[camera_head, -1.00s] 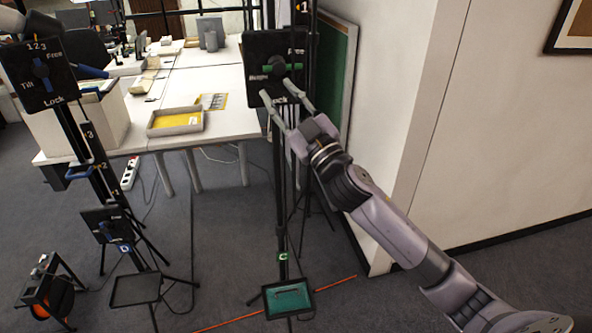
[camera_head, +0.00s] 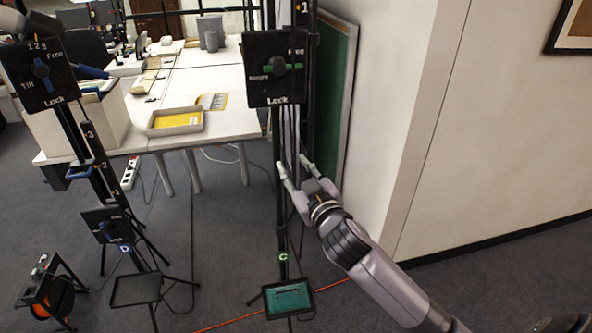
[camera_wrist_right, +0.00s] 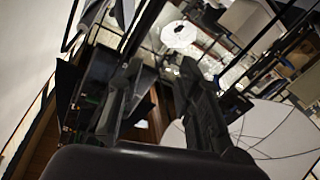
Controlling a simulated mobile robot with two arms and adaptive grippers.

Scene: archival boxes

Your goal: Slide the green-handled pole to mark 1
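The green-handled pole stand (camera_head: 279,200) is upright, with a green C label. Its black panel (camera_head: 262,90) reads Free, Range and Lock, and its green handle (camera_head: 287,67) lies horizontal. My right gripper (camera_head: 291,163) is below the panel at the pole. Its two fingers are apart and point up. I cannot tell whether the pole is between them. In the right wrist view the fingers (camera_wrist_right: 155,85) are also apart with nothing clearly gripped. My left gripper is not clearly in view.
A blue-handled stand (camera_head: 68,125) with a panel and marks 1, 2, 3 stands at left. A green tray (camera_head: 288,299) is low on the C stand. A white table (camera_head: 225,120) is behind. A wall (camera_head: 410,100) and green board (camera_head: 335,90) are close at right.

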